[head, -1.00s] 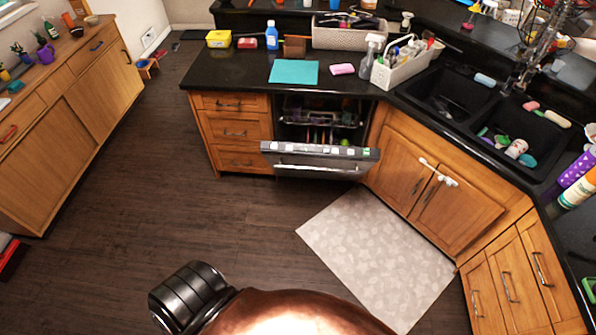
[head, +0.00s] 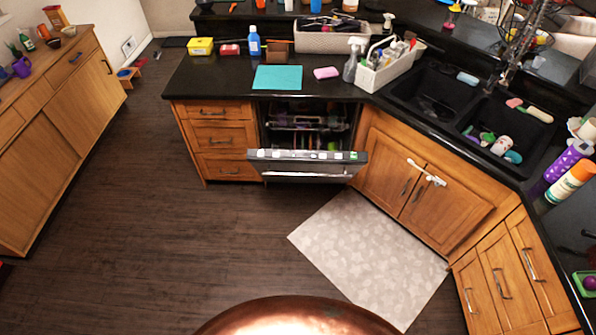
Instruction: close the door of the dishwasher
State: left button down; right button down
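The dishwasher door (head: 307,166) is partly open in the head view. It tilts outward from the cabinet front, with a control strip along its top edge and a horizontal handle bar below. Above it the dark dishwasher interior (head: 308,117) shows a rack with several items in it. The dishwasher sits under the black counter, between a wooden drawer unit on its left and the sink cabinet on its right. Neither of my grippers is in view. Whether anything touches the door's lower part cannot be seen.
A patterned mat (head: 372,262) lies on the floor in front of the sink cabinet (head: 420,190). A wooden sideboard (head: 60,130) stands at the left. The dark wood floor (head: 160,240) before the dishwasher is clear. The black counter (head: 215,80) holds a teal sheet, bottles and baskets.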

aim_at(292, 166)
jog(key=i, duration=0.4)
jog(key=u, duration=1.8)
jog(key=k, duration=1.4)
jog(key=z, duration=1.7)
jog(key=i, duration=1)
jog(key=u, duration=0.55)
